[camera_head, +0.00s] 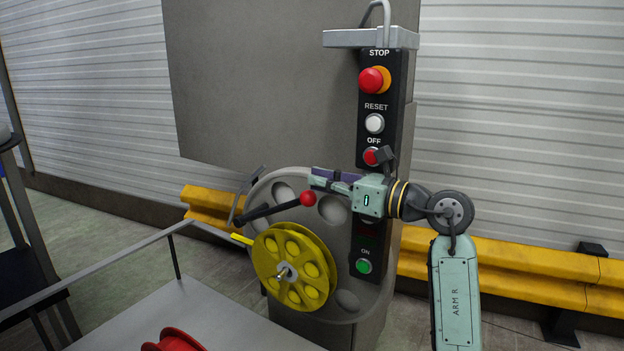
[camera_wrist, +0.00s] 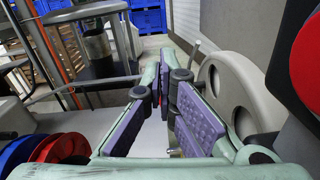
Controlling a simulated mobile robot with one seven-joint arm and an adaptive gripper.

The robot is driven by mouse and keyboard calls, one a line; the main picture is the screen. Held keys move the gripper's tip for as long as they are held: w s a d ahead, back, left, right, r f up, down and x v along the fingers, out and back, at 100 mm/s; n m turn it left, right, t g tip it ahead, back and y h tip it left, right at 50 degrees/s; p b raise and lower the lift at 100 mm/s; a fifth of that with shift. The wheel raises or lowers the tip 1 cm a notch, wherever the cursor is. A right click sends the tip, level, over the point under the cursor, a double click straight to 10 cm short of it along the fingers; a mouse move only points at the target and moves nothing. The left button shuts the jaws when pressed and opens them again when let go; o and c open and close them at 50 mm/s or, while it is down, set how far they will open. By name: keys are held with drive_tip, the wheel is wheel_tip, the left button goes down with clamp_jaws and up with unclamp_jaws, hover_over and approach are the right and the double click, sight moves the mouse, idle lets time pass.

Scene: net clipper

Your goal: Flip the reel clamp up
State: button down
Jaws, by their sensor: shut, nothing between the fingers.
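The reel clamp is a black lever (camera_head: 270,210) with a red ball knob (camera_head: 308,198), in front of the large grey disc (camera_head: 346,302). It slopes slightly up to the right from its pivot at the disc's left side. A yellow reel (camera_head: 268,262) sits on a spindle below it. My gripper (camera_head: 316,180) is shut and empty, reaching in from the right, with its fingertips just above the knob in the head view. Whether they touch it is unclear. The wrist view shows the purple-padded fingers (camera_wrist: 163,88) and the grey disc (camera_wrist: 234,75); I cannot make out the lever there.
The control post carries a red stop button (camera_head: 373,80), a white reset button (camera_head: 374,123), a red off button (camera_head: 371,156) close to my wrist, and a green on button (camera_head: 363,266). A grey table (camera_head: 190,305) with a red reel (camera_head: 172,341) stands at the front left.

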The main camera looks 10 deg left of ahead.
drive_tip(key=v, duration=0.9)
drive_tip(key=shift+d, duration=0.3)
drive_tip(key=shift+s, duration=0.1)
drive_tip(key=f+y+b, duration=0.1)
drive_tip(key=f+b, duration=0.1)
drive_tip(key=f, duration=0.4)
drive_tip(key=w+a+f+y+b, duration=0.1)
drive_tip(key=f+b, duration=0.2)
drive_tip(key=f, duration=0.3)
drive_tip(key=w+f+n+y+b, duration=0.1)
drive_tip(key=f+b, duration=0.2)
drive_tip(key=f, duration=0.4)
drive_tip(key=shift+w+a+f+y, duration=0.1)
drive_tip(key=shift+w+a+y, duration=0.05)
drive_tip(key=shift+a+y, duration=0.15)
wheel_tip(320, 180, down, 20)
drive_tip(key=a+m+t+b, duration=0.1)
drive_tip(key=a+b, duration=0.1)
drive_tip(key=b, duration=0.4)
drive_tip(key=shift+s+a+t+y, duration=0.15)
drive_tip(key=shift+s+t+y, duration=0.15)
drive_tip(key=shift+s+t, duration=0.1)
drive_tip(key=p+x, duration=0.2)
drive_tip(key=x, duration=0.6)
drive_tip(key=shift+w+a+r+p, duration=0.1)
drive_tip(key=shift+a+r+p, duration=0.2)
drive_tip(key=shift+p, duration=0.1)
drive_tip(key=shift+w+a+r, duration=0.15)
drive_tip(key=shift+w+a, duration=0.15)
drive_tip(key=shift+a, duration=0.3)
